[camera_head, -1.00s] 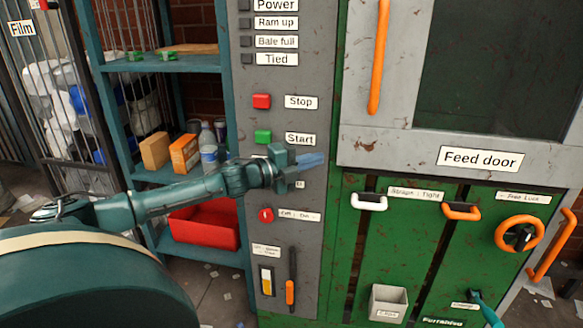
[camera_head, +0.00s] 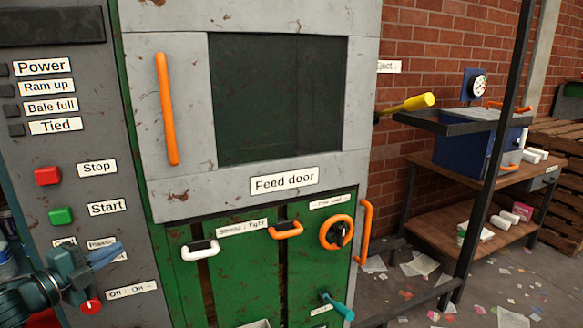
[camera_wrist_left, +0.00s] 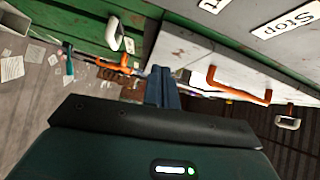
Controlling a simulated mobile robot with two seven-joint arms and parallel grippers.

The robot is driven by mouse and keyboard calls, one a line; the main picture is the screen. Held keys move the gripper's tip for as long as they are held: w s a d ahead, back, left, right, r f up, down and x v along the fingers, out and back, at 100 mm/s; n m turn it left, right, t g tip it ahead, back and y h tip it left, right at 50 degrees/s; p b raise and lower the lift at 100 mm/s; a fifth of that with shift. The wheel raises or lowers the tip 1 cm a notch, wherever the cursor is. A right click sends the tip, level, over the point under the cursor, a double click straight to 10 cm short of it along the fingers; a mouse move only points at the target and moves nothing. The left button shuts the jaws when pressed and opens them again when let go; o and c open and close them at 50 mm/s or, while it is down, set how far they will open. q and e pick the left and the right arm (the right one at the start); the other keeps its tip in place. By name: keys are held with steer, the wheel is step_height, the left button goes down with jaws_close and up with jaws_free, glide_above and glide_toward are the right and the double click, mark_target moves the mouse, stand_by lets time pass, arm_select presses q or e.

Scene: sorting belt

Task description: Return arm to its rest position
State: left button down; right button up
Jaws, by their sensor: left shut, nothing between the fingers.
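My left arm comes in at the lower left of the head view. Its left gripper (camera_head: 106,254) is shut and empty, its blue fingers pointing right in front of the grey control panel (camera_head: 100,140), below the Start label. The fingers also show shut in the left wrist view (camera_wrist_left: 163,88), with nothing between them. The green Start button (camera_head: 61,216) and red Stop button (camera_head: 48,176) are above the gripper. A red knob (camera_head: 91,307) is just below it. My right gripper is not in view.
The baler's feed door (camera_head: 190,110) has an orange handle (camera_head: 167,108). A yellow-handled lever (camera_head: 418,102) sticks out at right. A wooden bench (camera_head: 440,180) stands beyond, with littered floor.

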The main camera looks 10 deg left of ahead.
arm_select(q)
steer(key=s+d+f+n+g+y+p, duration=0.1)
steer(key=s+d+f+n, duration=0.4)
steer(key=d+f, duration=0.3)
steer(key=s+d+f+n+g+y+p, duration=0.15)
steer(key=s+d+f+n, duration=0.35)
steer(key=f, duration=0.5)
steer(key=s+d+f+n+g, duration=0.1)
steer(key=s+d+f+n, duration=0.1)
steer(key=s+d, duration=0.4)
steer(key=s+d+f+n+g+p, duration=0.1)
steer(key=s+d+n, duration=0.4)
steer(key=d, duration=0.5)
steer(key=shift+s+f+n+g, duration=0.3)
steer(key=shift+s+f+g, duration=0.45)
steer(key=shift+s, duration=0.25)
